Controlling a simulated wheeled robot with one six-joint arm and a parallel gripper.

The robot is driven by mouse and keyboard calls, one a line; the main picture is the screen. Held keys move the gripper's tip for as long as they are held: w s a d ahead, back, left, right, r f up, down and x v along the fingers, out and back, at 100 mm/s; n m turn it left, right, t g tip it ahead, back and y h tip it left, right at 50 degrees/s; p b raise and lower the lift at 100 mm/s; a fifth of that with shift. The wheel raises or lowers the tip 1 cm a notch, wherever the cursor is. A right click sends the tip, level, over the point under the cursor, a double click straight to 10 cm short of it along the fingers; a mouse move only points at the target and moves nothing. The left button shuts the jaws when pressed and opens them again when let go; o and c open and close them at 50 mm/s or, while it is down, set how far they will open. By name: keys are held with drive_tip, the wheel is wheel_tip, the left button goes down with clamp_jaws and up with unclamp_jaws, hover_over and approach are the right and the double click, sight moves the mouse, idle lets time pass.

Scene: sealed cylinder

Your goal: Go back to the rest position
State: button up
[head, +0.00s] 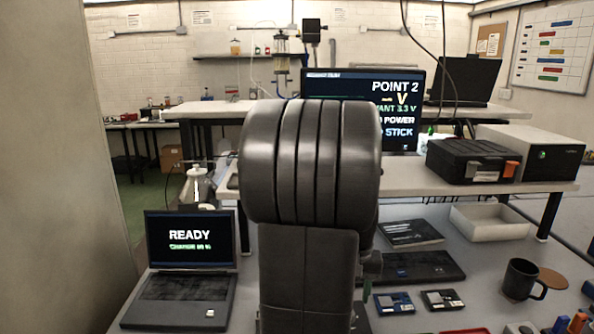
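My own dark arm fills the middle of the head view, a thick ribbed joint above a straight link. The arm stands upright in front of the bench and hides part of the monitor (400,140) behind it. My gripper is not visible in this view, so I cannot see its fingers or anything in them.
An open laptop (188,286) reading READY stands left on the bench. A black case (468,164) sits on the shelf.

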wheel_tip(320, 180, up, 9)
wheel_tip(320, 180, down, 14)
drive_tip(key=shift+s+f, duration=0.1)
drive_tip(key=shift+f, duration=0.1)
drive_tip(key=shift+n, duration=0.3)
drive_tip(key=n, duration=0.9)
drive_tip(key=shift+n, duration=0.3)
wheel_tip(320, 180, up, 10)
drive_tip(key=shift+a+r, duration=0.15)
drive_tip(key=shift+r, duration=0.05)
